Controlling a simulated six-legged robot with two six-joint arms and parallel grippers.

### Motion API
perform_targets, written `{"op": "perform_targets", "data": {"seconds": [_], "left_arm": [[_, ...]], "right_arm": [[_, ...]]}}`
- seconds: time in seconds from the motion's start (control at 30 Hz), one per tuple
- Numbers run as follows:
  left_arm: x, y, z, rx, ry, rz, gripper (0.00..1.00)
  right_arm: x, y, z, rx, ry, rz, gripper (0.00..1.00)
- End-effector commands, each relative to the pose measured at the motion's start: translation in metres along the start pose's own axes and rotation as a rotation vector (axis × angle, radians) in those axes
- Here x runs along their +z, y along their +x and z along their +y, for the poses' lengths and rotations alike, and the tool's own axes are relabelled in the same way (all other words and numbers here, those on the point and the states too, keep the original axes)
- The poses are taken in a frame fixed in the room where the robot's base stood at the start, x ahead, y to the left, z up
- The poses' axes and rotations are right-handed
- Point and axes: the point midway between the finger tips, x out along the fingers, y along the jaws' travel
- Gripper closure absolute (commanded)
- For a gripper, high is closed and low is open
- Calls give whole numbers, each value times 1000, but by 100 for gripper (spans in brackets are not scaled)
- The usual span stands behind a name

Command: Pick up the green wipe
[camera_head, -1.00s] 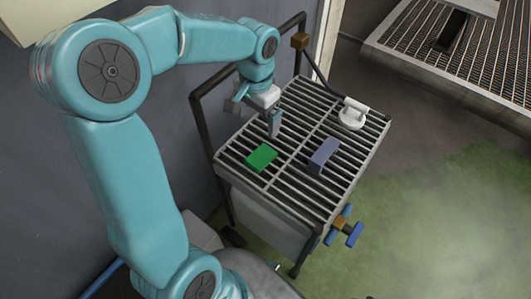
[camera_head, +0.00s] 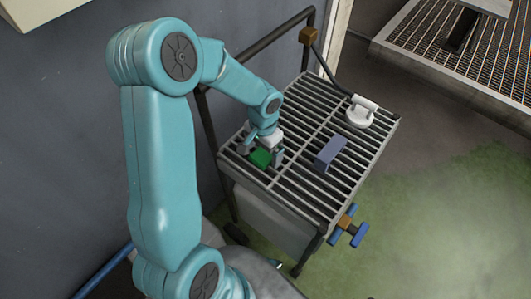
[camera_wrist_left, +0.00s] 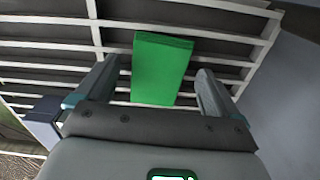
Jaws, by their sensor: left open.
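The green wipe (camera_head: 260,158) is a flat green block lying on the slatted rack top of a cart (camera_head: 292,190). In the left wrist view the green wipe (camera_wrist_left: 160,68) lies ahead, its near end between the fingers. My left gripper (camera_head: 262,157) is open and stands right over the wipe, one finger on each side. In the left wrist view there is a gap between each finger of the left gripper (camera_wrist_left: 158,88) and the wipe. My right gripper is not in view.
A blue-grey block (camera_head: 330,151) lies on the rack to the right of the wipe. A white round-based item with a handle (camera_head: 361,111) sits at the rack's far right corner. A dark rail frame (camera_head: 207,125) and the wall border the cart's left side.

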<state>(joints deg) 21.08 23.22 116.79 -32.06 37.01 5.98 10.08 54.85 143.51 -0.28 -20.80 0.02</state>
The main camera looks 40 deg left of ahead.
Motion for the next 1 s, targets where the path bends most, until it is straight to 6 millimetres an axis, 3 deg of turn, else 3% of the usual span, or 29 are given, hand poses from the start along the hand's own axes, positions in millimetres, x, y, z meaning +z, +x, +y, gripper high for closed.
{"op": "perform_targets", "data": {"seconds": [0.23,0.27,0.4,0.43,0.77,1.0], "left_arm": [[0,3,0,0,0,1,4],[0,3,0,0,0,1,11],[0,2,0,0,0,1,56],[0,2,0,0,0,1,64],[-1,0,0,0,0,2,64],[-1,-31,-1,-1,-2,6,64]], "right_arm": [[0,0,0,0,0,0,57],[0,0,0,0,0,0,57],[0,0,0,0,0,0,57],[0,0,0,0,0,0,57],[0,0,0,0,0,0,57],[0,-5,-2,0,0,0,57]]}}
